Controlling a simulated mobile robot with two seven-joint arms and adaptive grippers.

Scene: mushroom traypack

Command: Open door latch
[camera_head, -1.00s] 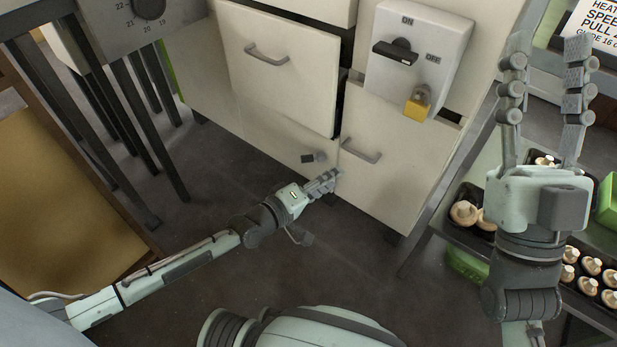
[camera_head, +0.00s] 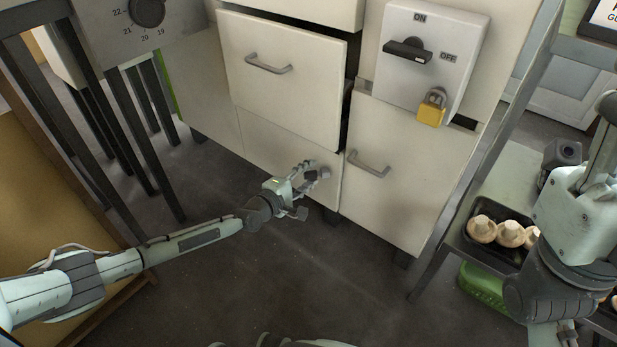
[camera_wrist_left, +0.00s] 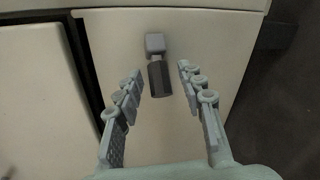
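The latch (camera_wrist_left: 158,73) is a small grey block with a dark handle hanging down, on a cream cabinet door (camera_wrist_left: 150,130). The door also shows low on the cabinet in the head view (camera_head: 268,138). My left gripper (camera_head: 314,170) is at the door's right side and covers much of the latch in the head view. In the left wrist view its fingers (camera_wrist_left: 160,82) are open, one on each side of the latch handle; I see no clear contact.
A drawer (camera_head: 285,75) above stands slightly out. A door with a grey handle (camera_head: 368,164) is to the right. Above it are an ON/OFF switch box (camera_head: 462,30) and yellow padlock (camera_head: 432,108). A mushroom tray (camera_head: 510,258) sits at right. Dark floor in front is clear.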

